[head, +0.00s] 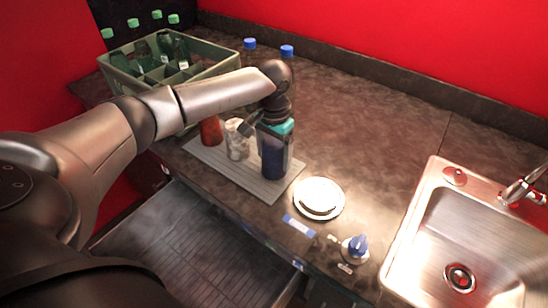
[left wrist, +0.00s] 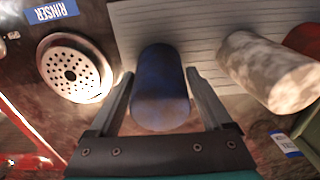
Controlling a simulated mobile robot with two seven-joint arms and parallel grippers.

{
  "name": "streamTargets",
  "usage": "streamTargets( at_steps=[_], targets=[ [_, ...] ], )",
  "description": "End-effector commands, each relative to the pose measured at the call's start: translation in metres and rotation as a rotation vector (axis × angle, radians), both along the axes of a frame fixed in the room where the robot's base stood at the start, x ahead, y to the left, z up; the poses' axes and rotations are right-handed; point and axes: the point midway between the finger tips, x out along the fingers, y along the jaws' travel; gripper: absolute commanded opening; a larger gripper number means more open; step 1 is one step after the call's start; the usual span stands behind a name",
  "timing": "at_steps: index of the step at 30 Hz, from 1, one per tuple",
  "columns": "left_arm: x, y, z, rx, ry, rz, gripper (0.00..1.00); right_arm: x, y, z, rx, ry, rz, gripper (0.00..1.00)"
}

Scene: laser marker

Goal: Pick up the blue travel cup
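The blue travel cup (head: 273,165) stands upright on a grey ribbed mat (head: 284,190), at its right end. My left gripper (head: 276,148) is over the cup, pointing down, and hides its top in the head view. In the left wrist view, the dark blue cup (left wrist: 160,90) lies between the two fingers, with a visible gap on each side. The gripper is open and not closed on the cup. My right gripper is not in view.
A speckled white cup (head: 237,140) and a red cup (head: 210,130) stand left of the blue one on the mat. A round rinser (head: 319,198) is close on the right. A bottle crate (head: 215,62) is behind left, a sink (head: 450,240) far right.

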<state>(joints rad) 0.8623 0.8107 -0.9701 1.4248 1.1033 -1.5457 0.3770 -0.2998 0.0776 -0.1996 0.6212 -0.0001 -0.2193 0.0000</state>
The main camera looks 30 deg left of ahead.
Motion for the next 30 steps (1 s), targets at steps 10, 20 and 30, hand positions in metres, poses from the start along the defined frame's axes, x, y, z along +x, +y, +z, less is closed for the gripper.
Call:
streamTargets(
  at_steps=[10, 20, 30],
  targets=[
    [0.0, 0.0, 0.0, 0.0, 0.0, 0.0, 0.43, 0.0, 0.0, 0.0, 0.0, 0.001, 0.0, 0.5],
    [0.0, 0.0, 0.001, 0.0, -0.001, 0.0, 0.11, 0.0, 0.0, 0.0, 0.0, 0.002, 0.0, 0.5],
    [0.001, 0.0, 0.015, -0.001, -0.003, 0.0, 0.1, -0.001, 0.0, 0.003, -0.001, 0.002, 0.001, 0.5]
  ],
)
